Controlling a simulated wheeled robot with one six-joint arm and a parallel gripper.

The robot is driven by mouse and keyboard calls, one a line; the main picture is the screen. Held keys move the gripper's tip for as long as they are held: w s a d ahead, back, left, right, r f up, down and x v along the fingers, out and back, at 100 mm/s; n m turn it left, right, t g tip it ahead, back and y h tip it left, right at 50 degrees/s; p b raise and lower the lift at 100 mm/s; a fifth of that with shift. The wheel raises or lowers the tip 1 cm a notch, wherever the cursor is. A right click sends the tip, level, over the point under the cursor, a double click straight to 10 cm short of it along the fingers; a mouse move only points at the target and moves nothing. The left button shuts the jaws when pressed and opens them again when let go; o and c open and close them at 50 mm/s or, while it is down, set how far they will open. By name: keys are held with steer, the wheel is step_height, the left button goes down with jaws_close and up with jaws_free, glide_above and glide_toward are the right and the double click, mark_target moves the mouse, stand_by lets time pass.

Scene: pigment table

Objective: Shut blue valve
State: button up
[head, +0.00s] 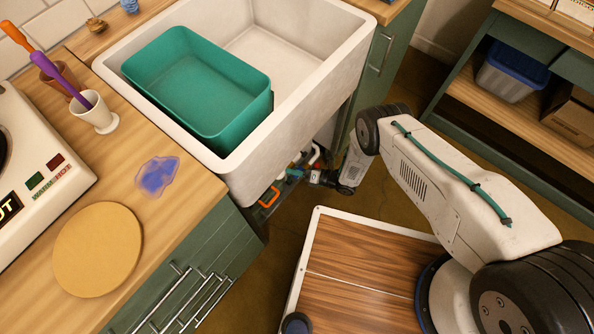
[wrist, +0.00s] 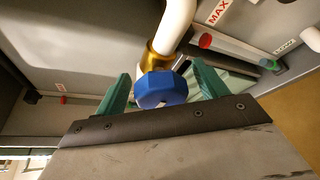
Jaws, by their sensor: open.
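The blue valve (wrist: 161,89) is a faceted blue knob on a brass fitting (wrist: 154,60) of a white pipe (wrist: 178,22), in the wrist view. My gripper (wrist: 160,88) is open, with one green finger on each side of the knob. A gap shows between the knob and the left finger; the right finger is close to it, and I cannot tell whether it touches. In the head view my gripper (head: 312,177) reaches into the space under the sink and is partly hidden there. I cannot make out the blue valve in the head view.
The white sink (head: 305,45) with a teal basin (head: 200,90) stands above my gripper. An orange-handled thing (head: 269,197) lies at the cabinet's opening.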

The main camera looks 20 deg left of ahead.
steer(key=c, duration=1)
steer(key=shift+o, duration=0.2)
steer(key=shift+m+g+y, duration=0.3)
steer(key=shift+m+y, duration=0.2)
steer(key=shift+m, duration=0.7)
steer(key=o, duration=1)
steer(key=shift+c, duration=0.2)
steer(key=d, duration=0.7)
steer(key=shift+d+r, duration=0.4)
steer(key=shift+r, duration=0.05)
steer(key=shift+s, duration=0.1)
